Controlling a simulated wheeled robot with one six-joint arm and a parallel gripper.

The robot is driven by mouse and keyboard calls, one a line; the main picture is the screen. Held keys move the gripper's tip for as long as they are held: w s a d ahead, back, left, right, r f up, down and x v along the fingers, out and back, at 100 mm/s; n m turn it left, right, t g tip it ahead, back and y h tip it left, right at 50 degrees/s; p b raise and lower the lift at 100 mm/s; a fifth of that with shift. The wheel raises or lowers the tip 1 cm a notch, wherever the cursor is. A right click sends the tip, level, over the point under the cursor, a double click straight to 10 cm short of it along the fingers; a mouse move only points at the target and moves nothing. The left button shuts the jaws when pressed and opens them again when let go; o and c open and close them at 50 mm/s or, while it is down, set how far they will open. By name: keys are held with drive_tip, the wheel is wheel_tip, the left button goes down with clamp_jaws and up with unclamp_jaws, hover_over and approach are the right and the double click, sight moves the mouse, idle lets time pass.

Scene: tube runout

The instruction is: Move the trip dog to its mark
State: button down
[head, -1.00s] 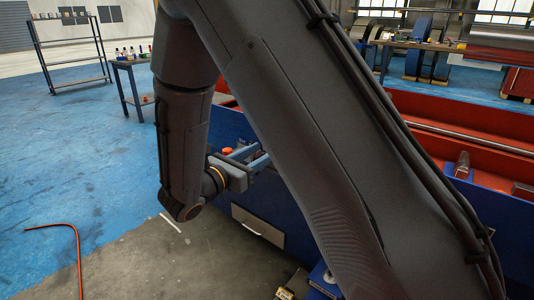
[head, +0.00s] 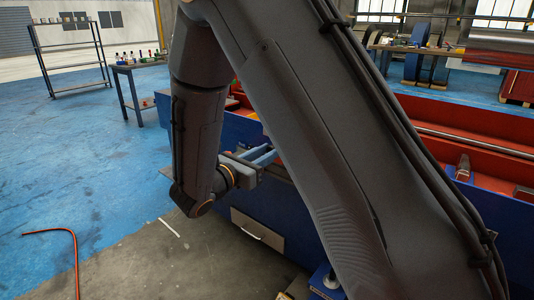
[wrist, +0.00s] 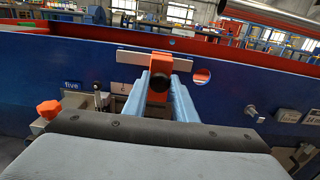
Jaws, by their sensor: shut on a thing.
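The trip dog appears to be the orange-red block with a dark round knob (wrist: 159,66) in the wrist view. It sits in front of a pale horizontal bar (wrist: 128,57) on the blue machine side. My gripper (wrist: 160,80) has its two light-blue fingers on either side of this block and is shut on it. In the head view my gripper (head: 262,155) reaches against the blue machine, and the block is hidden behind my arm and fingers. A label reading "five" (wrist: 72,86) is left of the gripper; a second label (wrist: 120,87), partly covered, is closer to it.
An orange knob (wrist: 48,108) and a small metal post (wrist: 98,97) stand left of the fingers. A grey box (wrist: 288,115) is farther right. Open blue floor (head: 80,160) lies left of the machine.

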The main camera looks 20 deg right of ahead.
drive_tip(key=shift+w+a+p, duration=0.3)
drive_tip(key=shift+w+a, duration=0.15)
drive_tip(key=shift+w, duration=0.2)
drive_tip(key=shift+w+a+p, duration=0.25)
drive_tip(key=shift+w+a, duration=0.2)
drive_tip(key=shift+w, duration=0.15)
drive_tip(key=c, duration=1.5)
unclamp_jaws()
drive_tip(key=p+v, duration=0.1)
drive_tip(key=v, duration=0.7)
drive_tip(key=shift+d+p, duration=0.1)
drive_tip(key=shift+p, duration=0.25)
